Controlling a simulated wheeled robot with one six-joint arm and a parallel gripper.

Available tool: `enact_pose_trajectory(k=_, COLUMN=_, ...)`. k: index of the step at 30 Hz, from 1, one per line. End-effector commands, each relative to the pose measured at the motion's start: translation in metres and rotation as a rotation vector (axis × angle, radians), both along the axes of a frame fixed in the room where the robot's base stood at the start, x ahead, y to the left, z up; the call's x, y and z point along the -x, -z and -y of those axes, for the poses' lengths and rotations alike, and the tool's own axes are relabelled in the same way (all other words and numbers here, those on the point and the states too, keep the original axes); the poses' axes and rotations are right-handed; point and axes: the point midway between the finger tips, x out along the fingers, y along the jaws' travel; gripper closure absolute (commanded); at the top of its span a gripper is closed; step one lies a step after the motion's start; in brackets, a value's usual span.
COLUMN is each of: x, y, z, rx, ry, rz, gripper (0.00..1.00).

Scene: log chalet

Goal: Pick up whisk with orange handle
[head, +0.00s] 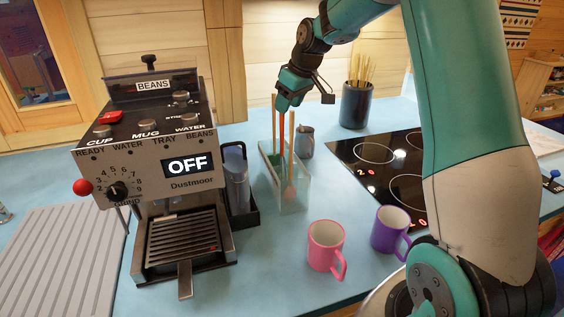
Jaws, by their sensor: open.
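An orange handle (281,132), which looks like the whisk's, stands upright in a clear rectangular holder (295,200) on the blue counter. The whisk's head is too small and too covered to make out. My gripper (283,104) is open and points down at the top of the orange handle. It overlaps the handle's upper end in the picture. I cannot tell whether the handle is between the fingers or touching them. Other utensils with light wooden handles (291,137) stand close beside it in the same holder.
A coffee machine (160,160) stands left of the holder, a small grey jug (306,143) behind it. A dark pot of sticks (355,105) is behind right. The hob (392,170) lies right. Pink (325,246) and purple (388,231) mugs stand in front.

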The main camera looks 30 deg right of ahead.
Motion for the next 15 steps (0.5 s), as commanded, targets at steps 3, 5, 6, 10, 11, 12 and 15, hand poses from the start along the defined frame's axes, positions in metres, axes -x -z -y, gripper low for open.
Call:
enact_pose_trajectory(k=3, x=-0.002, y=0.006, z=-0.002, rx=-0.001, ry=-0.001, rz=-0.002, gripper=0.53)
enact_pose_trajectory(k=5, x=-0.004, y=0.011, z=-0.003, rx=-0.001, ry=-0.001, rz=-0.003, gripper=0.53)
enact_pose_trajectory(k=6, x=-0.006, y=0.017, z=-0.005, rx=-0.001, ry=-0.001, rz=-0.006, gripper=0.53)
enact_pose_trajectory(k=10, x=-0.012, y=0.036, z=-0.008, rx=-0.001, ry=-0.001, rz=-0.005, gripper=0.53)
enact_pose_trajectory(k=11, x=-0.014, y=0.040, z=-0.008, rx=-0.001, ry=-0.001, rz=-0.003, gripper=0.53)
enact_pose_trajectory(k=12, x=-0.015, y=0.044, z=-0.009, rx=0.000, ry=0.000, rz=-0.002, gripper=0.53)
enact_pose_trajectory(k=15, x=-0.018, y=0.051, z=-0.009, rx=0.001, ry=0.000, rz=-0.001, gripper=0.53)
